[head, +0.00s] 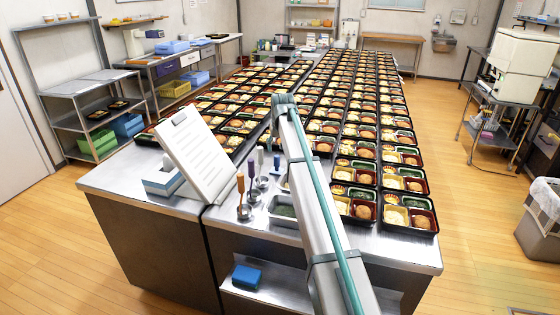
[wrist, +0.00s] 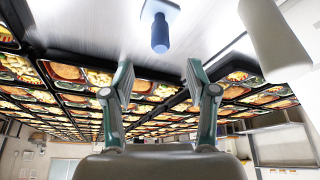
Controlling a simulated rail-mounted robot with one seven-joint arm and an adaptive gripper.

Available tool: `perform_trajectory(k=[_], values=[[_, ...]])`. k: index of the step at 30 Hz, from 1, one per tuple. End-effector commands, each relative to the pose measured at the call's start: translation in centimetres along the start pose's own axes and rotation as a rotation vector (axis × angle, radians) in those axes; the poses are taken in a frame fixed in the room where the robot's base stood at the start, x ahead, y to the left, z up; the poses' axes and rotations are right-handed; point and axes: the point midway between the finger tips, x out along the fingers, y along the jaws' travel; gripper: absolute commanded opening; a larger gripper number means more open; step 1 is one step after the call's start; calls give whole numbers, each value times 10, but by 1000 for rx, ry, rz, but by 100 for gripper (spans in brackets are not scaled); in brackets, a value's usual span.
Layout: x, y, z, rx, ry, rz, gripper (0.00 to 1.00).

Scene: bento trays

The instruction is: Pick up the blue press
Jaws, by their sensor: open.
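In the wrist view the blue press (wrist: 160,32) shows at the top middle, with a blue cylindrical handle and a grey-blue plate on the steel counter. In the head view a dark blue handle (head: 276,161) stands beside my arm, in a group with an orange handle (head: 240,184) and a purple handle (head: 251,167); it appears to be the same press. My gripper (wrist: 159,76) is open and empty in the wrist view, with the press beyond its fingertips, apart from them. My gripper cannot be made out in the head view.
Rows of filled bento trays (head: 407,218) cover most of the counter. A steel pan (head: 283,207) sits close to my arm.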

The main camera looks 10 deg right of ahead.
Motion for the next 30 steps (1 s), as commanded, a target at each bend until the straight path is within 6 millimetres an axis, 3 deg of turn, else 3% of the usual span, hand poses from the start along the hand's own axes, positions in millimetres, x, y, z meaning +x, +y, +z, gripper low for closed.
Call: perform_trajectory(k=[10, 17, 30], values=[[44, 0, 0, 0, -5, -1, 58], [58, 0, 0, 0, -2, -1, 58], [105, 0, 2, 0, -2, -1, 58]])
